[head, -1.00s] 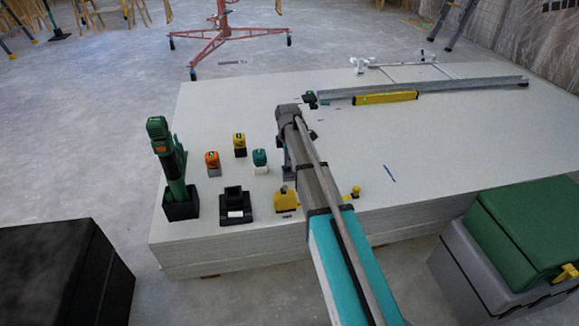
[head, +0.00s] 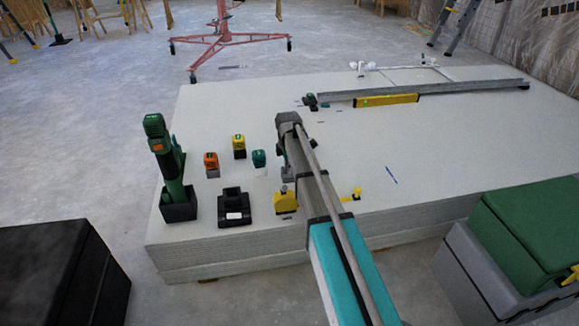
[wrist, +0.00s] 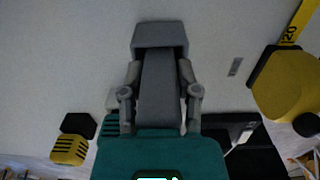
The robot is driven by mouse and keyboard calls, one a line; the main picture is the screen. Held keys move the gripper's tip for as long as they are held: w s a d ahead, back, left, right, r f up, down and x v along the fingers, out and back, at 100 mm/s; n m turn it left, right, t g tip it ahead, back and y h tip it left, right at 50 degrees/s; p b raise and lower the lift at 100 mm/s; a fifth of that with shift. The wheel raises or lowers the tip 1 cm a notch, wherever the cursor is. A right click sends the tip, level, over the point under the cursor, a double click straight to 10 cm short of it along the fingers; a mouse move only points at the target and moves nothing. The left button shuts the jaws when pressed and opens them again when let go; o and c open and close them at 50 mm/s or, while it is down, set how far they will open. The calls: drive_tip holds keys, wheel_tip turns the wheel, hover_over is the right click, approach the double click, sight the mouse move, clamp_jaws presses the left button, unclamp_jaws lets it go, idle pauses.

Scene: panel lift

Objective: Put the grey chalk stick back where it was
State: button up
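My gripper (wrist: 160,36) points down over the white panel stack in the wrist view. Its grey end looks like one block from this angle, so I cannot tell whether it is open or shut, or whether it holds anything. A small grey bar (wrist: 235,66) lies on the panel just right of the gripper, apart from it. It may be the grey chalk stick or only a mark; it is too small to tell. In the head view my arm covers that spot. A yellow tape measure (head: 285,201) sits close by, and it also shows in the wrist view (wrist: 288,88).
The panel stack (head: 440,155) carries a black charger (head: 233,208), orange (head: 211,163), yellow (head: 239,146) and teal (head: 259,158) blocks, and a green tool (head: 166,165). The right half is mostly clear.

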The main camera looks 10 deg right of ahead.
drive_tip(key=o, duration=0.3)
drive_tip(key=shift+r, duration=0.15)
wheel_tip(320, 180, up, 12)
drive_tip(key=p, duration=1.2)
idle(0.3)
drive_tip(key=shift+s, duration=0.15)
idle(0.5)
drive_tip(key=s+m, duration=1.8)
drive_tip(key=s, duration=1.1)
drive_tip(key=shift+d, duration=0.15)
